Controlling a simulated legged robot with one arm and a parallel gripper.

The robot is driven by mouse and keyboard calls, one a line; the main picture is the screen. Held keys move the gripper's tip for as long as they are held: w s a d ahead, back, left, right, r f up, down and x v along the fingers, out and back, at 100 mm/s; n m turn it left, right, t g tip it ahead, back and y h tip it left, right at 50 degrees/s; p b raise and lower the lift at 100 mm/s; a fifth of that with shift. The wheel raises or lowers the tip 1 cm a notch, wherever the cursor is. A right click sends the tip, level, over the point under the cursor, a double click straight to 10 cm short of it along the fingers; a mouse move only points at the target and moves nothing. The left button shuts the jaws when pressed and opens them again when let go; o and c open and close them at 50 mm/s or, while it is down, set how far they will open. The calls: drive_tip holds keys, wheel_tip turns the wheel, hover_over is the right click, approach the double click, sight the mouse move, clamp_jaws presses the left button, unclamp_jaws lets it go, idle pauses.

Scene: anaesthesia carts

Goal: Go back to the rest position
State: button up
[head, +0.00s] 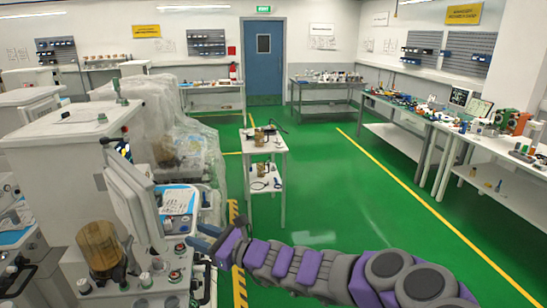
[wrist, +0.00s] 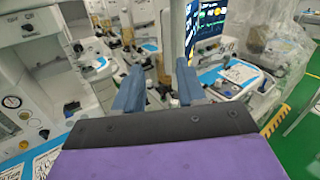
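My gripper (head: 203,237) is stretched out to the left in the head view, with my purple and grey arm behind it. It is close to the front of an anaesthesia cart (head: 60,165), near its lower knobs and ports. In the wrist view, the two blue fingers of my gripper (wrist: 158,78) stand apart with nothing held between them. Beyond them is a cart with a lit monitor (wrist: 206,28) and a white and blue work surface (wrist: 232,75). I cannot tell whether the fingers touch the cart.
A plastic-covered cart (head: 190,145) stands behind the near one. A small white trolley (head: 264,150) stands in the middle. Workbenches (head: 455,130) line the right wall. The green floor (head: 345,200) between trolley and benches is clear.

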drive_tip(key=s+r+n+g, duration=0.4)
drive_tip(key=s+r+n, duration=0.2)
drive_tip(key=s+n, duration=0.15)
drive_tip(key=s+d+n+g+h+b, duration=0.1)
drive_tip(key=s+d+n+g+h, duration=0.3)
drive_tip(key=s+n, duration=0.65)
drive_tip(key=s+d+f+n+h, duration=0.1)
drive_tip(key=s+d+f+h, duration=0.3)
drive_tip(key=d, duration=0.7)
drive_tip(key=s+d+f+h+b, duration=0.1)
drive_tip(key=s+d+f+h, duration=0.3)
drive_tip(key=d, duration=0.7)
drive_tip(key=s+d+f+n+h+b, duration=0.1)
drive_tip(key=s+d+f+h, duration=0.4)
drive_tip(key=s+d, duration=0.5)
wheel_tip(320, 180, down, 2)
drive_tip(key=shift+s+d+f+n, duration=0.2)
drive_tip(key=shift+s+d+n, duration=0.15)
drive_tip(key=shift+d, duration=0.2)
